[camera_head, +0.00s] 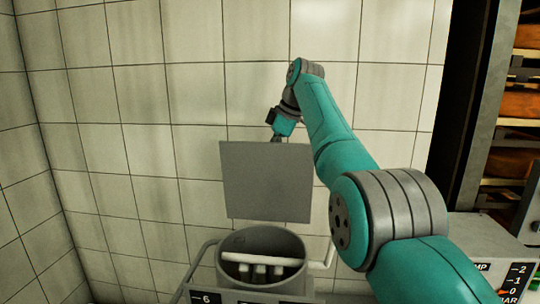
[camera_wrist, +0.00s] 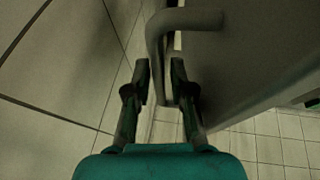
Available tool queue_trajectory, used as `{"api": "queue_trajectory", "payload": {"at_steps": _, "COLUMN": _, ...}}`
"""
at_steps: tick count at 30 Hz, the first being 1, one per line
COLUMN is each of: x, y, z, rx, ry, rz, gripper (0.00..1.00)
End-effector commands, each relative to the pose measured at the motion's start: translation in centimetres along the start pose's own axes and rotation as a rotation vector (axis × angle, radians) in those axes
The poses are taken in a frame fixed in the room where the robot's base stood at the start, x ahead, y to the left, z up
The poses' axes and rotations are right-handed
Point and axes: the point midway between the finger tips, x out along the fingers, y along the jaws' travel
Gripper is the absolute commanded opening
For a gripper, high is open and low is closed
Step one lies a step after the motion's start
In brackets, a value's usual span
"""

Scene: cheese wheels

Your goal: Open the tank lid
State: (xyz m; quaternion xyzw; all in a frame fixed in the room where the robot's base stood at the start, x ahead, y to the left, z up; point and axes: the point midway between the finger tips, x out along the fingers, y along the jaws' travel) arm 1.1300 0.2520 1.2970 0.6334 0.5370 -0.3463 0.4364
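The grey tank (camera_head: 225,262) stands low in the middle of the head view, its round mouth uncovered at the front. Its flat square lid (camera_head: 266,180) is raised and stands nearly upright above the rear of the mouth. My gripper (camera_head: 276,139) is behind the lid's top edge, its fingertips mostly hidden there. In the wrist view, the lid's bent bar handle (camera_wrist: 190,18) runs down between the fingers of my gripper (camera_wrist: 160,68). The fingers are apart, one on each side of the bar; whether they press on it is unclear.
A tiled wall (camera_head: 130,140) stands close behind the lid and along the left. A pale control box (camera_head: 490,240) is at the lower right, below a dark rack with orange cheese wheels (camera_head: 518,105).

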Motion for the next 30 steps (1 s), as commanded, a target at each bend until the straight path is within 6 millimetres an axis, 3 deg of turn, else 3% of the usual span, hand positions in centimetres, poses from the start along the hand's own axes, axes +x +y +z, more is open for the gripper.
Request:
{"api": "queue_trajectory", "payload": {"at_steps": 7, "x": -4.4, "y": 0.1, "z": 0.0, "rx": 0.001, "ry": 0.001, "rz": 0.003, "gripper": 0.22}}
{"api": "queue_trajectory", "payload": {"at_steps": 12, "x": -5.8, "y": 0.0, "z": 0.0, "rx": 0.000, "ry": 0.000, "rz": 0.000, "gripper": 0.22}}
{"api": "queue_trajectory", "payload": {"at_steps": 30, "x": -6.7, "y": 0.0, "z": 0.0, "rx": 0.000, "ry": 0.000, "rz": 0.001, "gripper": 0.22}}
